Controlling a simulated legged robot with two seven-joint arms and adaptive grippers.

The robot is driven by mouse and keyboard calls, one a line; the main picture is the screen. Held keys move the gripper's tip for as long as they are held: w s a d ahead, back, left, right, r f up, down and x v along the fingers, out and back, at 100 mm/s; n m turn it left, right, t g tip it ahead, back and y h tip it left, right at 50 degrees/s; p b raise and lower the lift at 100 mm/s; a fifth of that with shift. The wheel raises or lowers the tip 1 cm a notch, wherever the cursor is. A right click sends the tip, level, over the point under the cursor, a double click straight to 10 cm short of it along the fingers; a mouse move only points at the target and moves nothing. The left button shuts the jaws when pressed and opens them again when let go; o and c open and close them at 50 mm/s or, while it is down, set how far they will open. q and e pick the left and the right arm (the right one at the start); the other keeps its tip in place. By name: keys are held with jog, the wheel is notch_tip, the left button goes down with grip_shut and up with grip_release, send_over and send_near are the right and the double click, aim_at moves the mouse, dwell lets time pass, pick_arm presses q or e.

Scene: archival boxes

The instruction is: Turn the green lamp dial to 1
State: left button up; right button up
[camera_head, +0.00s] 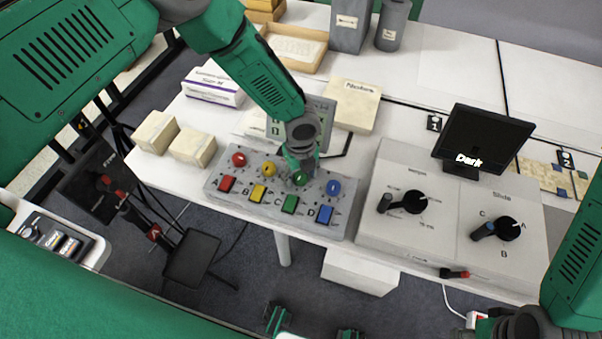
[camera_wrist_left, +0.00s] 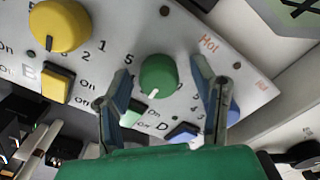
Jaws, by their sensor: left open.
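The green lamp dial (camera_wrist_left: 158,75) is a round knob on the grey control panel (camera_wrist_left: 240,90). In the left wrist view its white pointer line faces down and slightly left. I cannot tell which number it marks. A printed 5 shows up and left of it, and a 1 farther left. My left gripper (camera_wrist_left: 160,70) is open, with one finger on each side of the dial. I cannot tell if they touch it. In the head view the left gripper (camera_head: 302,170) comes down over the dial (camera_head: 300,178) and partly hides it.
The yellow dial (camera_wrist_left: 59,26) and yellow switch (camera_wrist_left: 57,84) are to the left. The red dial (camera_head: 239,159) and blue dial (camera_head: 333,187) share the panel. A box with black knobs (camera_head: 408,202) stands right, below a screen reading "Dark" (camera_head: 484,138). Small cartons (camera_head: 193,146) sit left.

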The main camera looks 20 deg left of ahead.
pick_arm(q)
jog(key=c, duration=1.1)
jog(key=shift+c, duration=0.2)
jog(key=n+b, duration=0.1)
jog(key=n, duration=0.2)
jog(key=shift+b, duration=0.35)
jog(key=n+b, duration=0.1)
jog(key=n, duration=0.3)
jog(key=shift+n+b, duration=0.3)
jog(key=n+b, duration=0.1)
jog(key=n, duration=0.3)
jog(key=shift+w+r+n+b, duration=0.1)
jog(key=shift+n+b, duration=0.2)
jog(key=shift+n, duration=1.8)
